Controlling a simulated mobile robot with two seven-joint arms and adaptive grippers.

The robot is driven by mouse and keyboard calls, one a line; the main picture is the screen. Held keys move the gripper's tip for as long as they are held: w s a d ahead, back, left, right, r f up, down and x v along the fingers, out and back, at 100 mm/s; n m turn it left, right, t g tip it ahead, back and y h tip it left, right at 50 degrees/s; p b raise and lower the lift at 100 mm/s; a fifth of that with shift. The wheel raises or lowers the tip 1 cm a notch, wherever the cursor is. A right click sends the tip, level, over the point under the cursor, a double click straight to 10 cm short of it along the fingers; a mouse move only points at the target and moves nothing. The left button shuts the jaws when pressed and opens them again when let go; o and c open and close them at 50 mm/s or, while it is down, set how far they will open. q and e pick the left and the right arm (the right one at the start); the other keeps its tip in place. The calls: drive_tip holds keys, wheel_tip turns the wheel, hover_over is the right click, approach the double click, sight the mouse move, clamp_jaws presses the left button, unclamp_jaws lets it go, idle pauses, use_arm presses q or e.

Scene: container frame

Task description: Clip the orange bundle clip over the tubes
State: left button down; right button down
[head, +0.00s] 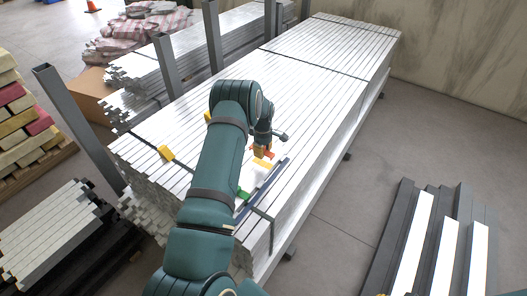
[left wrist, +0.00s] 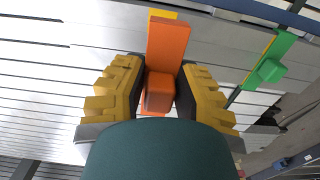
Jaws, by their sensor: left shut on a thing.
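My left gripper (head: 261,150) is low over the near part of a long bundle of silvery tubes (head: 290,98). In the left wrist view, its two ribbed yellow fingers (left wrist: 158,95) are shut on the orange bundle clip (left wrist: 168,42). The clip's block sits between the fingers, and its flat orange part extends beyond them. The tubes (left wrist: 60,62) lie behind it; I cannot tell whether the clip touches them. The palm side of the clip is partly hidden by my gripper. My right gripper is not in view.
A green clip (left wrist: 268,70) and a blue bar (head: 265,182) are close to the gripper. Grey upright posts (head: 165,65) stand along the left side. Dark stacked profiles (head: 400,240) lie on the floor at right.

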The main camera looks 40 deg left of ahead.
sight(263, 164)
use_arm(q)
drive_tip(key=shift+f+b, duration=0.9)
drive_tip(key=shift+f, duration=1.75)
drive_tip(key=shift+f, duration=0.7)
drive_tip(key=shift+c, duration=0.3)
unclamp_jaws()
drive_tip(key=shift+r, duration=0.15)
drive_tip(key=shift+d+r+p, duration=0.1)
drive_tip(key=shift+r+p, duration=1.6)
drive_tip(key=shift+r, duration=1.75)
